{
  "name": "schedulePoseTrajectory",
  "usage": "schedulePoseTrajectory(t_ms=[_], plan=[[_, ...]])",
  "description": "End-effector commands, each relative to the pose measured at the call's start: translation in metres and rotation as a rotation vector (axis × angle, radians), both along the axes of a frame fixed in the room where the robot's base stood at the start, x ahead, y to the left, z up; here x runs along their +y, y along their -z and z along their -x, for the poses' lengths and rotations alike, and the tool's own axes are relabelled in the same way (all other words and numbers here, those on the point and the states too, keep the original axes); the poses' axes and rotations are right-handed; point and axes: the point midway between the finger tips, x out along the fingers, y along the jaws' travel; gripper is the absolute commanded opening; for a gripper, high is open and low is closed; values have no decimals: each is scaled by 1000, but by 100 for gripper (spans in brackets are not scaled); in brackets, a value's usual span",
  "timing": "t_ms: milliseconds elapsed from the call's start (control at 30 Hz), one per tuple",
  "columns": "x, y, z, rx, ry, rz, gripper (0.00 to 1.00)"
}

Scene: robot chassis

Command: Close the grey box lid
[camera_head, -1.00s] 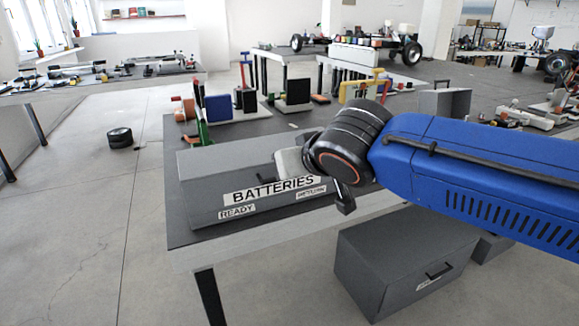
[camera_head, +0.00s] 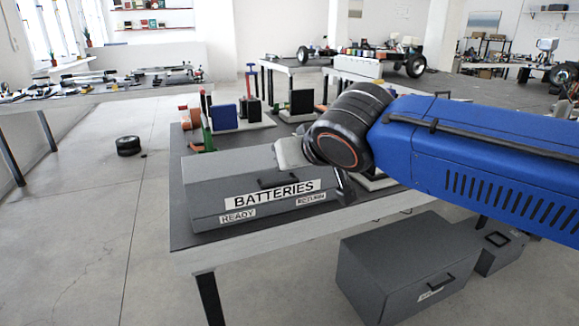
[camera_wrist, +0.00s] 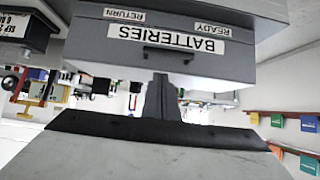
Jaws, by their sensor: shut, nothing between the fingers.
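The grey box (camera_head: 212,205) stands on the near table, with READY and RETURN labels on its lower front. Its grey lid (camera_head: 225,163) lies down over it and looks closed or nearly closed. The lid front carries the BATTERIES label and a dark handle (camera_head: 278,180). The box appears upside down in the wrist view, with the lid's handle (camera_wrist: 168,52) near the middle. My gripper (camera_wrist: 161,80) is shut and empty, pointing toward the lid front just by the handle; contact cannot be told.
Upright blue (camera_head: 223,117) and black panels stand behind the box on the same table. A larger grey case (camera_head: 390,270) with a handle sits on the floor below right. A black tyre (camera_head: 128,146) lies on the open floor at left.

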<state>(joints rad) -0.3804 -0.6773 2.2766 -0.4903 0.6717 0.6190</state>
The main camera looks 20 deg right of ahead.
Motion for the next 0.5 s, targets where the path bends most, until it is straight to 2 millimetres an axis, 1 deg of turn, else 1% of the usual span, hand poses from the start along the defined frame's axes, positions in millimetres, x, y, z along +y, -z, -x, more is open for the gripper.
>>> schedulePoseTrajectory(t_ms=[33, 300, 500], plan=[[0, 0, 6, -3, -4, 0, 0], [0, 4, 34, -4, -4, 1, 0], [0, 6, 51, -4, -4, 1, 0]])
